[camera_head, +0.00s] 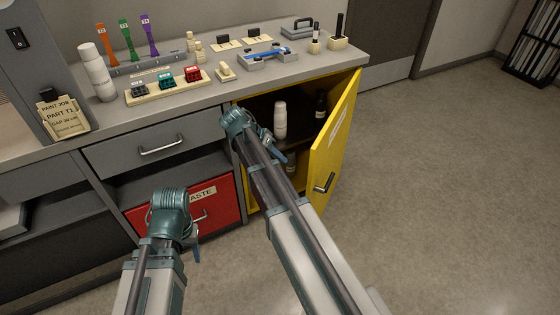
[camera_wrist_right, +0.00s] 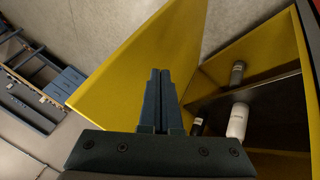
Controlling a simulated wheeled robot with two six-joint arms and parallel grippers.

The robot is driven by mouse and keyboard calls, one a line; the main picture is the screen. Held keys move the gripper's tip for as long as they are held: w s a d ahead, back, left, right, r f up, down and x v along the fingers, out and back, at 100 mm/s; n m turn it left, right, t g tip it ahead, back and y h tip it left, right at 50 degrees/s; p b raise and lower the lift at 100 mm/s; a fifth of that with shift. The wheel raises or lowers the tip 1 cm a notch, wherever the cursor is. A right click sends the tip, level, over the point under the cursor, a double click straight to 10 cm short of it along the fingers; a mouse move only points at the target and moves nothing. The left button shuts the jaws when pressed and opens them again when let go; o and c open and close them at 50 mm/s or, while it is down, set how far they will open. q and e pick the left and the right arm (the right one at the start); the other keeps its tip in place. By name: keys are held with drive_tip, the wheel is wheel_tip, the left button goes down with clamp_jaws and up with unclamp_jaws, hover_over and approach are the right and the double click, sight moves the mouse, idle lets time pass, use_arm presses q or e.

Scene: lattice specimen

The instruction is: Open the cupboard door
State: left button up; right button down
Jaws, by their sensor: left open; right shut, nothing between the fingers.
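The yellow cupboard door (camera_head: 331,143) stands wide open, swung out to the right of the cupboard (camera_head: 262,106), with its black handle (camera_head: 324,184) on the outer face. In the right wrist view the door (camera_wrist_right: 145,68) is a large yellow panel beyond the fingers. My right gripper (camera_head: 281,150) is in front of the cupboard opening, on the inner side of the door. It is shut and empty, and its fingers (camera_wrist_right: 159,100) point toward the door; I cannot tell whether they touch it. My left gripper (camera_head: 194,245) is open, low in front of the red drawer.
White bottle (camera_head: 280,120) and dark bottle (camera_head: 320,104) stand on the cupboard shelf. The red waste drawer (camera_head: 226,198) and grey drawer (camera_head: 165,146) are left of the cupboard. The worktop (camera_head: 240,84) holds racks and tools. The floor (camera_head: 450,170) right of the door is clear.

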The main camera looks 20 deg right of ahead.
drive_tip(key=s+d+f+b, duration=0.4)
drive_tip(key=d+f, duration=0.1)
drive_tip(key=d, duration=0.1)
drive_tip(key=shift+d, duration=0.2)
idle(0.4)
